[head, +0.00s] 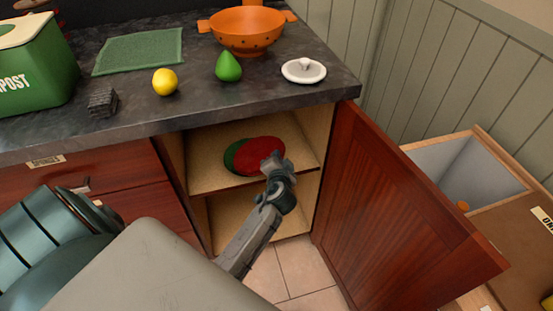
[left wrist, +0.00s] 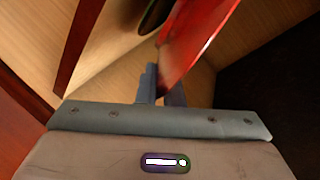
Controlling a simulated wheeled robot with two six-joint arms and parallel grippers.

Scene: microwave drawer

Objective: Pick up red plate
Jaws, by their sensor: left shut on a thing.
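The red plate (head: 256,157) is inside the open cabinet, above its upper shelf, and overlaps a green plate (head: 233,152). My left gripper (head: 272,162) reaches in from the front and is shut on the red plate's near right edge. In the left wrist view the red plate (left wrist: 193,45) stands tilted between the fingers (left wrist: 161,88), which grip its rim. A dark rounded edge, likely the green plate (left wrist: 153,15), shows beyond it. My right gripper is not in view.
The cabinet's wooden door (head: 400,210) stands open on the right. The countertop (head: 215,100) above holds a lemon (head: 165,82), a green pear (head: 228,66), a white lid (head: 303,71) and an orange colander (head: 246,30). A wooden bin (head: 470,170) stands at the right.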

